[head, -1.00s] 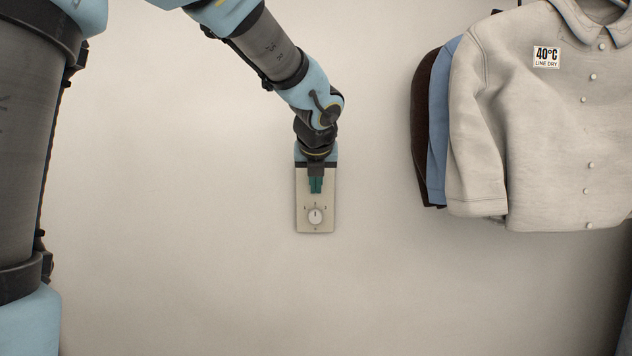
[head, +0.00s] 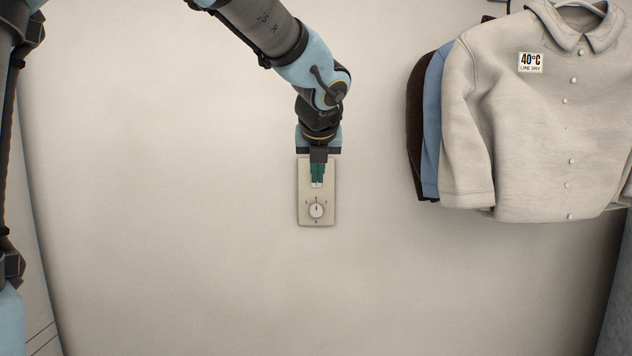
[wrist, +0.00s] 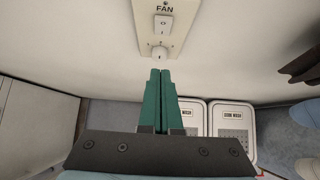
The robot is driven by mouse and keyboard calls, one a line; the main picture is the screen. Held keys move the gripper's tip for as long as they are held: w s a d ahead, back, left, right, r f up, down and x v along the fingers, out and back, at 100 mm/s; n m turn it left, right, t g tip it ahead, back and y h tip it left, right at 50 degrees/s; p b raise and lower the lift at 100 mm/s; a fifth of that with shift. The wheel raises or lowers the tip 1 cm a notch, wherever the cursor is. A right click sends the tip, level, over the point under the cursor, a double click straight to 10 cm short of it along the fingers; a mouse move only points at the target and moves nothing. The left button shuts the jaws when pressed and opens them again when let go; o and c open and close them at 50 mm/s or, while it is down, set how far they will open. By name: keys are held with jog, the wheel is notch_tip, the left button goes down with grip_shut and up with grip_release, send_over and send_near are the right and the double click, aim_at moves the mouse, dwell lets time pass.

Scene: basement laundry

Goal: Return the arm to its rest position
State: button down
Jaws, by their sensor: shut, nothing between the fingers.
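My gripper (head: 317,180) is shut and empty, its green fingers together. In the head view it hangs in front of the upper part of a beige wall plate (head: 304,208). In the wrist view the gripper (wrist: 160,74) lies below the plate (wrist: 150,38), with a gap between the fingertips and the plate.
Shirts hang at the right, the front one a pale shirt (head: 520,130) with a 40°C LINE DRY label. In the wrist view two labelled white bins (wrist: 232,130) stand below, beside my gripper. The wall left of the plate is bare.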

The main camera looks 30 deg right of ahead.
jog(key=s+f+v, duration=0.1)
jog(key=v, duration=0.5)
jog(key=w+a+f+n+g+y, duration=0.2)
jog(key=w+a+f+n, duration=0.1)
jog(key=a+f+n, duration=0.65)
jog(key=w+a+f+n+g+y, duration=0.1)
jog(key=w+a+f+n, duration=0.1)
jog(key=a+f+n, duration=0.7)
jog(key=s+a+f+n+g, duration=0.1)
jog(key=s+a+f+n, duration=0.3)
jog(key=a+n, duration=0.4)
jog(key=s+a+f+n+g, duration=0.2)
jog(key=a+f+n, duration=0.5)
jog(key=n, duration=0.6)
jog(key=shift+s+a+f+g+y+b, duration=0.2)
jog(key=shift+s+a+g+y+b, duration=0.15)
jog(key=shift+s+a, duration=0.45)
jog(key=shift+s+d, duration=0.1)
